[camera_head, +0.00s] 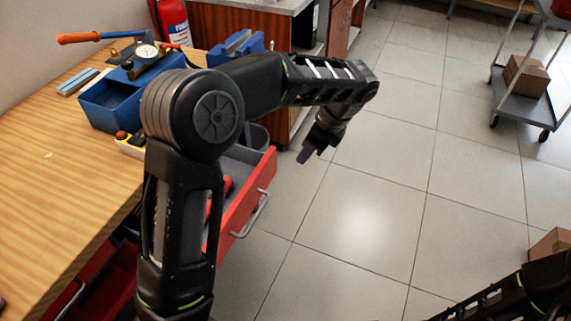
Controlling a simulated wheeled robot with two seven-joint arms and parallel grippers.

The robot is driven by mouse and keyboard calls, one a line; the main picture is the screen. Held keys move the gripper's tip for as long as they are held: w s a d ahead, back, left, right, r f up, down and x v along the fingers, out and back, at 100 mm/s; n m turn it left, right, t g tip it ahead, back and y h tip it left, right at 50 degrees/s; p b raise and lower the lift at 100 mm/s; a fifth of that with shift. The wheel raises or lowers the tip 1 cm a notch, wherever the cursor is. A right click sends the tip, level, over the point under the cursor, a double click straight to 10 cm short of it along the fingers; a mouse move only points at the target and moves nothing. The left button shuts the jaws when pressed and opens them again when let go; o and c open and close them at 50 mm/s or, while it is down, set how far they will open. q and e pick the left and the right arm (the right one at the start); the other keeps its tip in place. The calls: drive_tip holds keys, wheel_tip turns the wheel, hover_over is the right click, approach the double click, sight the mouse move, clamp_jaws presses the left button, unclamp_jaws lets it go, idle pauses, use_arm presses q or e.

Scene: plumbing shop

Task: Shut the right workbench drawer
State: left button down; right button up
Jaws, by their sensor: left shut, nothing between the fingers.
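A workbench drawer with a red front (247,203) and a metal handle stands pulled out from the wooden workbench (62,180). Its grey inside shows in part, with something red lying in it; my left arm hides the rest. My left gripper (305,155) is shut and empty. It hangs over the floor in the picture, to the right of the drawer front's far end and apart from it. My right arm enters at the lower right, and its gripper is out of view.
A blue toolbox (112,104), an orange-handled hammer (80,38) and a gauge (146,52) are on the bench. More red drawer parts (108,290) show below it. A fire extinguisher (174,22) and a cabinet stand behind. A cart (525,105) stands far right.

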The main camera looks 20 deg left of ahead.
use_arm(q)
drive_tip(key=a+f+p, duration=0.1)
drive_tip(key=a+f, duration=0.6)
drive_tip(key=f, duration=0.2)
drive_tip(key=shift+a, duration=0.35)
drive_tip(key=shift+s, duration=0.1)
drive_tip(key=a+p, duration=0.1)
drive_tip(key=a, duration=0.6)
drive_tip(key=a+p, duration=0.1)
drive_tip(key=a, duration=0.7)
drive_tip(key=a+p, duration=0.1)
drive_tip(key=a, duration=0.6)
drive_tip(key=shift+s+a, duration=0.3)
drive_tip(key=shift+a, duration=0.05)
drive_tip(key=shift+w+d+f, duration=0.1)
drive_tip(key=shift+d, duration=0.5)
drive_tip(key=d, duration=0.2)
drive_tip(key=shift+d, duration=0.4)
drive_tip(key=v, duration=1)
drive_tip(key=shift+b, duration=0.35)
